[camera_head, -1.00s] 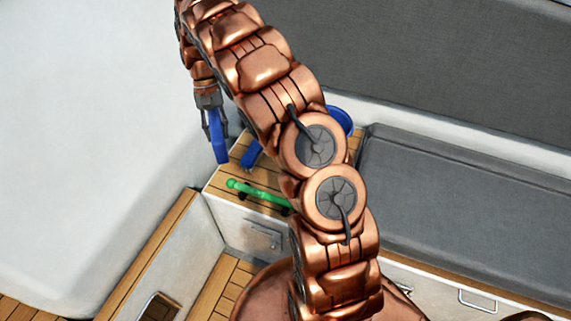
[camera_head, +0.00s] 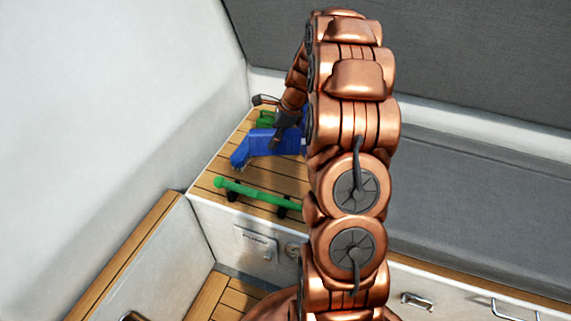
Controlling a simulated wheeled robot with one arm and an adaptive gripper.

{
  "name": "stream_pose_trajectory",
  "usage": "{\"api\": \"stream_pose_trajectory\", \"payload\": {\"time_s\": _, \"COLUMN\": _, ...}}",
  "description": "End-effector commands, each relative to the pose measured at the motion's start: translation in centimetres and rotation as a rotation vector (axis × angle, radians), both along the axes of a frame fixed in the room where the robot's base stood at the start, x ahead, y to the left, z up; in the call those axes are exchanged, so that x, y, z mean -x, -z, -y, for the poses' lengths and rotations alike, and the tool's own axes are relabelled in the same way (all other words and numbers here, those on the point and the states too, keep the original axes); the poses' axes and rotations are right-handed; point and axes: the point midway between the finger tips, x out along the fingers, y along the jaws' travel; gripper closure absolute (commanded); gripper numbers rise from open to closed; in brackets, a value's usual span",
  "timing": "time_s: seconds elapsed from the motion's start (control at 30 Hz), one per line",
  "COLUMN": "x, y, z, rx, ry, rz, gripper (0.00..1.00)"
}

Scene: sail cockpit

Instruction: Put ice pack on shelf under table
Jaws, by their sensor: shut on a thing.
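My gripper (camera_head: 281,133) is partly hidden by my arm and is shut on a blue block-like thing (camera_head: 262,144), which I take to be the ice pack. The ice pack appears over the slatted wooden top (camera_head: 215,197) at the left. Whether it touches the top is unclear. A second blue shape (camera_head: 239,159) shows at its lower left and overlaps it in the picture. I cannot make out a table with a shelf under it.
A green bar (camera_head: 248,193) with dark feet lies at the front of the wooden top. A smaller green thing (camera_head: 264,118) and a dark looped thing (camera_head: 263,100) are behind the ice pack. White walls (camera_head: 150,70) close in at left. A grey bench (camera_head: 480,220) extends right.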

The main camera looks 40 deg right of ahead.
Motion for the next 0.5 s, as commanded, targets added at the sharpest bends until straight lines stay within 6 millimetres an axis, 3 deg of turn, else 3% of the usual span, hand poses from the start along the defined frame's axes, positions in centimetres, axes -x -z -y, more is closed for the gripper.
{"api": "stream_pose_trajectory", "payload": {"time_s": 0.5, "x": 0.1, "y": 6.3, "z": 0.1, "rx": -0.003, "ry": 0.020, "rz": -0.003, "gripper": 1.00}}
